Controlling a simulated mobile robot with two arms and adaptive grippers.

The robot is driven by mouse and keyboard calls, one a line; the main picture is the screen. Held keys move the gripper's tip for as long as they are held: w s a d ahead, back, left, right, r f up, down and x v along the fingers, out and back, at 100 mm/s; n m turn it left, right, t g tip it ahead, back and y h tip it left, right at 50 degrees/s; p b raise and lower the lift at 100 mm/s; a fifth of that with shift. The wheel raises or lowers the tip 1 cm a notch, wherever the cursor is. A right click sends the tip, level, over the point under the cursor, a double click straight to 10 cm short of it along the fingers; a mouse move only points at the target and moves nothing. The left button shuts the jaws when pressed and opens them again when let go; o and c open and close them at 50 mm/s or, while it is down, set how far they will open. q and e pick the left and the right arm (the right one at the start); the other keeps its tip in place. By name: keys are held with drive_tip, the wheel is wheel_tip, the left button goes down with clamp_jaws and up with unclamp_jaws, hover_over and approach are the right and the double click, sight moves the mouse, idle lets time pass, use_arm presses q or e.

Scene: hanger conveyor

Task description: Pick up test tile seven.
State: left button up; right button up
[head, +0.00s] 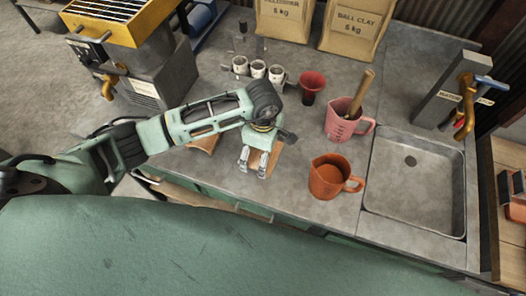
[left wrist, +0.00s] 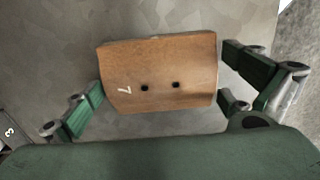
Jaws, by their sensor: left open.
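Test tile seven is a small brown rectangular tile (left wrist: 160,72) with two dark holes and a pale "7" mark, lying on the grey worktop. In the head view a brown tile (head: 274,160) shows partly behind my left gripper. My left gripper (head: 252,164) is open and points down over the worktop. In the left wrist view its fingers (left wrist: 168,95) stand on either side of the tile, with gaps that look clear of it. I cannot tell the exact height of the fingertips. My right gripper is not in view.
An orange jug (head: 328,177) stands right of my left gripper, with a pink jug (head: 345,124) and a dark red cup (head: 312,85) behind. Several small cups (head: 258,70) stand at the back. Another brown piece (head: 204,145) lies left. A sink (head: 415,185) is at right.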

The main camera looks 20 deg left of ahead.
use_arm(q)
drive_tip(key=c, duration=0.8)
drive_tip(key=shift+c, duration=1.1)
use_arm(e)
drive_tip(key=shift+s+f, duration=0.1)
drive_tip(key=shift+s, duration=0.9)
use_arm(q)
drive_tip(key=shift+r, duration=0.1)
